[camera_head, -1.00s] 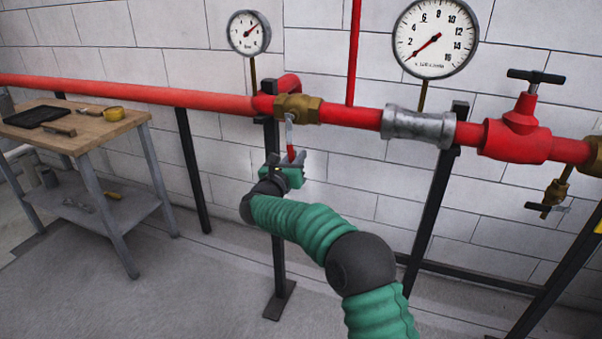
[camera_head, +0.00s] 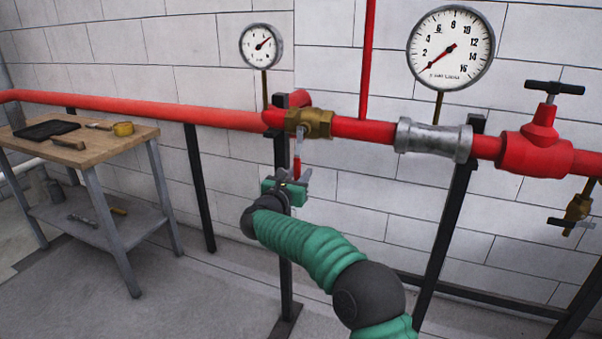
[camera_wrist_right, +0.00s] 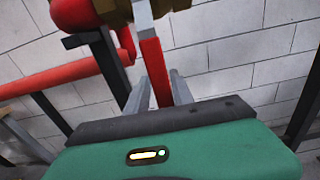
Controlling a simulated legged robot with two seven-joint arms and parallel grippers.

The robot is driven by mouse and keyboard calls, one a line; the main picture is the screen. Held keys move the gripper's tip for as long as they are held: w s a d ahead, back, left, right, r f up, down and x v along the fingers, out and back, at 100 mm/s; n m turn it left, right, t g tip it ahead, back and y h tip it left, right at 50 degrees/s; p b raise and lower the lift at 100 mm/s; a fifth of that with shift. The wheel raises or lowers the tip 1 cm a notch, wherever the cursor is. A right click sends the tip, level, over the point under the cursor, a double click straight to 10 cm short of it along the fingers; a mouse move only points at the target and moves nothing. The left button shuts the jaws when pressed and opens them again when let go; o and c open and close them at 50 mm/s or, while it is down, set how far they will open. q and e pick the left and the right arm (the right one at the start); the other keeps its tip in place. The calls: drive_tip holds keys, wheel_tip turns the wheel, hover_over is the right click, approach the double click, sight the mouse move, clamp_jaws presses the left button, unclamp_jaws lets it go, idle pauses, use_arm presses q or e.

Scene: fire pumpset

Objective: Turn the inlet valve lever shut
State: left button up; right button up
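The inlet valve (camera_head: 308,123) is a brass body on the red pipe, below the small gauge. Its lever (camera_head: 297,163) has a pale metal stem and a red grip, and hangs about straight down. My right gripper (camera_head: 293,177) is at the lower end of the lever, with one grey finger on each side. In the right wrist view the red grip (camera_wrist_right: 155,72) stands between the two fingers (camera_wrist_right: 158,90), which look apart. Any contact between fingers and grip is too small to make out. My left gripper is not in view.
A workbench (camera_head: 104,148) with tools stands at the left. A black pipe stand (camera_head: 281,235) rises just behind my right gripper. A grey coupling (camera_head: 433,140), a large gauge (camera_head: 450,47) and a red valve (camera_head: 535,148) are to the right. The wall is close behind.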

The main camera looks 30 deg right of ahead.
drive_tip(key=shift+o, duration=0.7)
drive_tip(key=shift+r, duration=0.3)
drive_tip(key=p+v, duration=0.2)
drive_tip(key=v, duration=1.5)
drive_tip(key=shift+f, duration=0.25)
